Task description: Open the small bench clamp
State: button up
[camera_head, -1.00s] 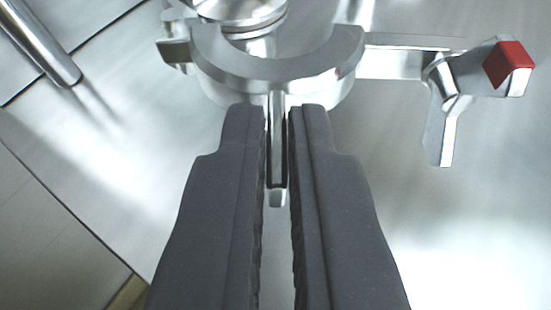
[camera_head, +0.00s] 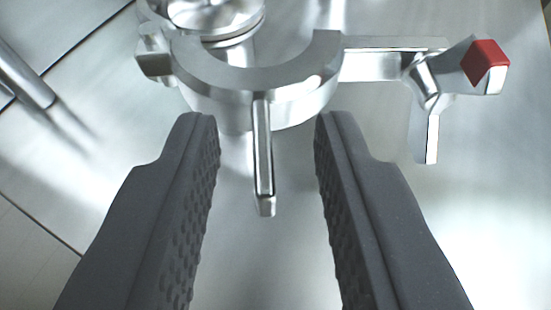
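The bench clamp (camera_head: 255,82) is a shiny metal ring-shaped piece at the top middle. Its slim metal handle (camera_head: 263,160) points down toward me from the ring's near side. My gripper (camera_head: 267,122) is open, with one dark finger on each side of the handle. There is a clear gap between the handle and both fingers, and the handle is nearer the left one. The ring's upper right side is swung away from the round metal post (camera_head: 215,15) at the top.
A metal arm on the right ends in a red-capped lever (camera_head: 485,62) with a downward tab. A metal bar (camera_head: 25,78) lies at the upper left. The steel surface (camera_head: 490,200) at the right is bare. Panel seams cross the left side.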

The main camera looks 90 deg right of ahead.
jog(key=shift+w+r, duration=0.1)
jog(key=shift+r, duration=0.1)
jog(key=shift+r, duration=0.2)
jog(key=s+a+r+b, duration=0.2)
jog(key=s+a, duration=0.1)
jog(key=s, duration=0.4)
jog(key=s+a+r+b, duration=0.2)
jog(key=s, duration=0.6)
jog(key=shift+a, duration=0.4)
